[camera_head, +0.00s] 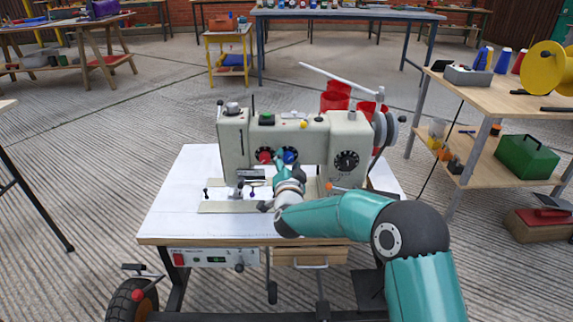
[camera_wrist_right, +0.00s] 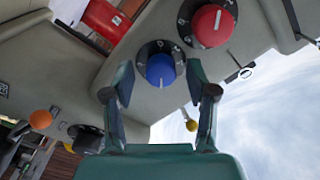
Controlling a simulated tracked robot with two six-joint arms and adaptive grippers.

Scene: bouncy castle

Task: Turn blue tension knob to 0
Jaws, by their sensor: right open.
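The blue tension knob (camera_head: 290,156) is on the front of a cream sewing machine (camera_head: 315,140), just right of a red knob (camera_head: 265,156). In the right wrist view the blue knob (camera_wrist_right: 160,70) sits on a dark dial with white marks; I cannot read its setting. The red knob (camera_wrist_right: 213,25) is at upper right there. My right gripper (camera_head: 283,168) is open in front of the blue knob. In the wrist view its two fingers (camera_wrist_right: 160,84) stand either side of the knob, with visible gaps; contact is not visible. My left gripper is not in view.
The machine stands on a white-topped table (camera_head: 180,205). A black dial (camera_head: 346,162) is to the right on its front, with a handwheel (camera_head: 386,128) beyond. A wooden bench (camera_head: 500,95) stands at right.

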